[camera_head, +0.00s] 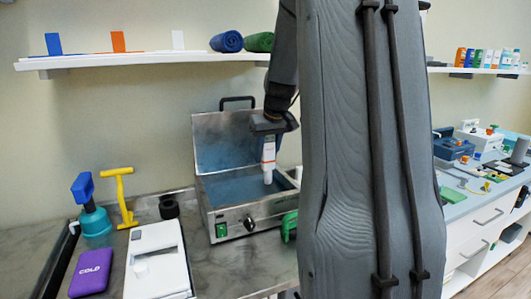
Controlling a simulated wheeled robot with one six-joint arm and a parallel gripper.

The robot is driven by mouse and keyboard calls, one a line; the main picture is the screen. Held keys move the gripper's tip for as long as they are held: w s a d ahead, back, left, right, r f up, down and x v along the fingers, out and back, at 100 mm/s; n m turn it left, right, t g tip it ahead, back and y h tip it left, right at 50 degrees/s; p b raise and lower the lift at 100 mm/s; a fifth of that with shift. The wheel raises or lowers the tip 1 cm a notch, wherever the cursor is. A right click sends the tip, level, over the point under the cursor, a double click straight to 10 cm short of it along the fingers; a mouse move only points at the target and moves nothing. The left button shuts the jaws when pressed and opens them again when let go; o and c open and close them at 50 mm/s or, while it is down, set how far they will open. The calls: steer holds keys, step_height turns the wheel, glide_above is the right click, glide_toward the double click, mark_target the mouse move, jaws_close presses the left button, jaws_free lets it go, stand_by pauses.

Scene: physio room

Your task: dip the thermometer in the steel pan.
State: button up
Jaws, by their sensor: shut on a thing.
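The steel pan (205,211) is a box-shaped heated bath with its lid (225,143) open and tilted back. Blue-grey liquid fills its inside. My gripper (269,136) hangs above the pan, shut on the thermometer (268,158). The thermometer is white with an orange-red mark and is held upright. Its lower tip shows against the liquid, toward the right side of the pan. I cannot tell for certain whether the tip is under the surface. My arm hides the area right of the pan.
A purple cold pack (91,273), a white box (157,261), a yellow T-handled tool (124,195), a teal and blue pump (93,215) and a black roll (168,207) stand left of the pan. A green object (289,226) is at its right front. A shelf (150,60) runs above.

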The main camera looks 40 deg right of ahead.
mark_target(267, 138)
steer(key=shift+f+b, duration=1.55)
steer(key=shift+f, duration=1.9)
steer(key=shift+r, duration=0.1)
stand_by(1.0)
steer(key=shift+r+p, duration=4.75)
steer(key=shift+r, duration=1.2)
